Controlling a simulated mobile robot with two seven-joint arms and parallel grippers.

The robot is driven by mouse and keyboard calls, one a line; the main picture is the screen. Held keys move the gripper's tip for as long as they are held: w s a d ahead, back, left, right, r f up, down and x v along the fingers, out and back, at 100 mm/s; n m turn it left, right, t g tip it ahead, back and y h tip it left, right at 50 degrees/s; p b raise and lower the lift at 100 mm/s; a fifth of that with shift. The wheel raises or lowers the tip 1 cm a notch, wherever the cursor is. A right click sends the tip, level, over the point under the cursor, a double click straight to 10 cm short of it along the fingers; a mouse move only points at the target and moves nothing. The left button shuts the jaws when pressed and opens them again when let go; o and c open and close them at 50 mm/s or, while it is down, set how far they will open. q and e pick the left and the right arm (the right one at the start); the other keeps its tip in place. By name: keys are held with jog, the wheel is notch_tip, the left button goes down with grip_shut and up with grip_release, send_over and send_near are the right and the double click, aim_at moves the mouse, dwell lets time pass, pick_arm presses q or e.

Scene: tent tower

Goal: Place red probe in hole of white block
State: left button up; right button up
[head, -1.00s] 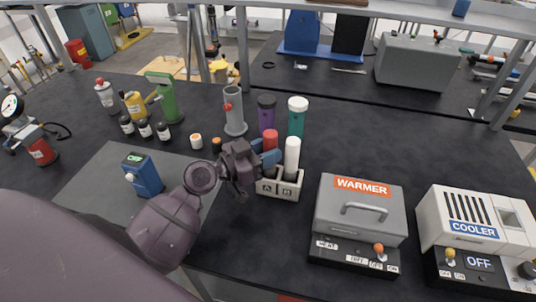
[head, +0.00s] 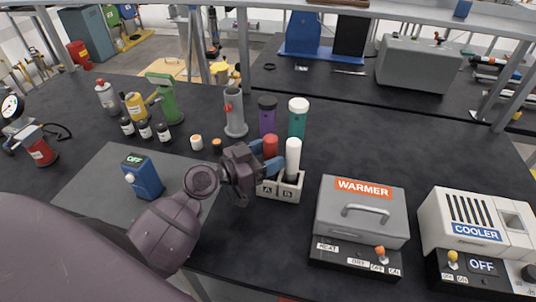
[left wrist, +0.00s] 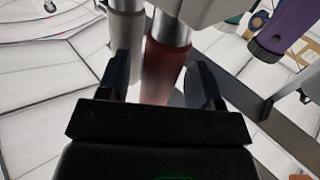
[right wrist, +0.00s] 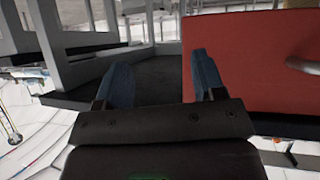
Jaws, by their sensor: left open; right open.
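The white block (head: 291,191), marked A and B, stands on the dark bench. The red probe (head: 270,147) stands upright at its A side. A white probe (head: 293,158) stands upright at its B side. My left gripper (head: 268,156) is open, its blue fingers around the red probe. In the left wrist view the red probe (left wrist: 163,75) is between the open fingers, with a white probe (left wrist: 126,60) beside it. The red probe's lower end is hidden in the head view. My right gripper (right wrist: 155,75) is open and empty; it is not in the head view.
A grey warmer (head: 360,215) and a white cooler (head: 475,225) stand to the right. Purple (head: 267,117) and green (head: 298,118) tubes stand behind the block. A blue device (head: 143,178) sits on the mat at left. The bench beyond the warmer is clear.

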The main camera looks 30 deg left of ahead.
pick_arm(q)
jog(key=shift+r, duration=0.15)
jog(key=b+v, duration=0.3)
jog(key=v, duration=0.9)
pick_arm(e)
jog(key=f, duration=0.4)
jog(key=shift+s+a, duration=0.1)
jog(key=shift+s, duration=0.2)
jog(key=shift+s+f, duration=0.1)
jog(key=shift+s, duration=0.1)
